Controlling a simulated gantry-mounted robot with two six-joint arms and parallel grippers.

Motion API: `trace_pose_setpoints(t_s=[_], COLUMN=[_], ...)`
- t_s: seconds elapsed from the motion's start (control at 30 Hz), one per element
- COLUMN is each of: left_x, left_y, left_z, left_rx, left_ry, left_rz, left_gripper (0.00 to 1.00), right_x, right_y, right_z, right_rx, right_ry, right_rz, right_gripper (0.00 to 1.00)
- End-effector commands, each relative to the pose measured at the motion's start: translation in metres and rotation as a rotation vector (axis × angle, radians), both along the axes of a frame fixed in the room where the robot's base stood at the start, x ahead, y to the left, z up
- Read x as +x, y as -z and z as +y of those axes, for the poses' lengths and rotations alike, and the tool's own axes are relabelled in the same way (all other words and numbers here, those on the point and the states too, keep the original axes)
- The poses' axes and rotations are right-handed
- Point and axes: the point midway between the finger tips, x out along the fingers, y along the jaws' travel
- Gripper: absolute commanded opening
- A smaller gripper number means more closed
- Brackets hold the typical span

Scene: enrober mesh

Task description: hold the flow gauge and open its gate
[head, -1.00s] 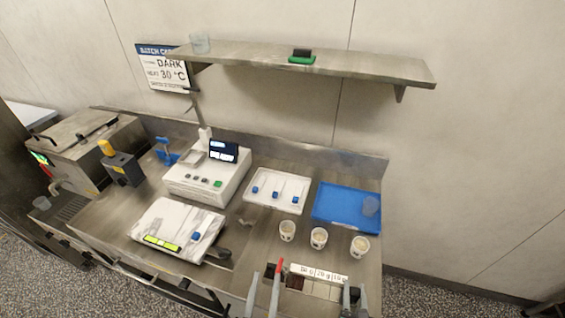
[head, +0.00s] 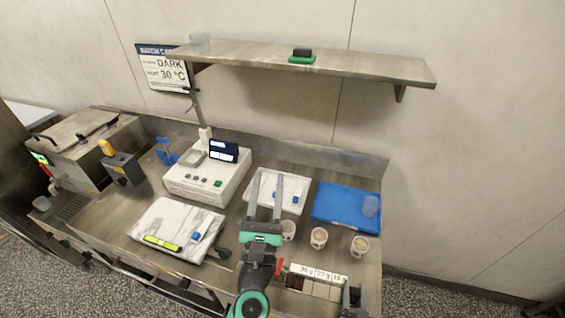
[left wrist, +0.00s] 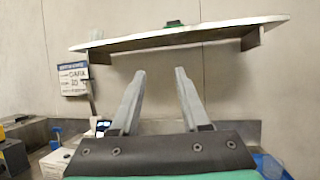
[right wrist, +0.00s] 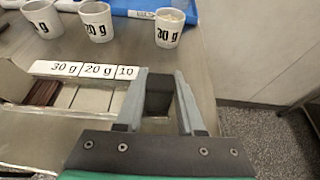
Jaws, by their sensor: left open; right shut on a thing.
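The flow gauge seems to be the long pale trough with "30 g", "20 g" and "10" labels (head: 322,272) at the bench's front right. Dark brown fills its left-end compartment in the right wrist view (right wrist: 42,92); the paler compartments beside it look empty. A red upright piece (head: 280,267), perhaps the gate, stands at its left end, partly behind my left arm. My right gripper (head: 354,290) is shut on a dark block (right wrist: 158,98) at the trough's right end. My left gripper (head: 266,175) is open and empty, raised above the bench, left of the trough.
Several cups with gram labels (head: 319,238) stand behind the trough. Behind them are a blue tray (head: 335,203) and a white tray with blue-ended pieces (head: 295,200), partly covered by my left gripper. A white machine (head: 205,180) stands left. A shelf (head: 350,67) hangs above.

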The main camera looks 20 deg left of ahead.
Motion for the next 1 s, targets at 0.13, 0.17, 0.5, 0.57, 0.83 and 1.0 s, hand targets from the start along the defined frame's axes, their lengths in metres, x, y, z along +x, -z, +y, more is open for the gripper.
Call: trace_pose_setpoints(t_s=[0.13, 0.17, 0.5, 0.57, 0.83, 1.0], left_x=[0.016, 0.019, 0.034, 0.034, 0.034, 0.030], left_y=[-0.028, -0.029, -0.038, -0.038, -0.038, -0.046], left_z=[0.001, -0.004, -0.022, -0.022, -0.022, -0.009], left_rx=[0.050, 0.071, 0.157, 0.157, 0.157, 0.066], left_ry=[0.011, 0.025, 0.084, 0.084, 0.084, 0.063], left_rz=[-0.030, -0.025, -0.015, -0.015, -0.015, -0.045], left_gripper=[0.46, 0.46, 0.46, 0.46, 0.46, 0.46], right_x=[0.000, 0.000, 0.000, 0.000, 0.000, 0.000], right_y=[0.000, 0.000, 0.000, 0.000, 0.000, 0.000], right_z=[0.000, 0.000, 0.000, 0.000, 0.000, 0.000], right_rx=[-0.001, 0.000, 0.000, 0.000, 0.000, 0.000], right_ry=[0.000, 0.000, 0.000, 0.000, 0.000, 0.000], right_rz=[0.000, 0.000, -0.001, 0.000, -0.001, -0.001], right_gripper=[0.00, 0.00, 0.00, 0.00, 0.00, 0.00])
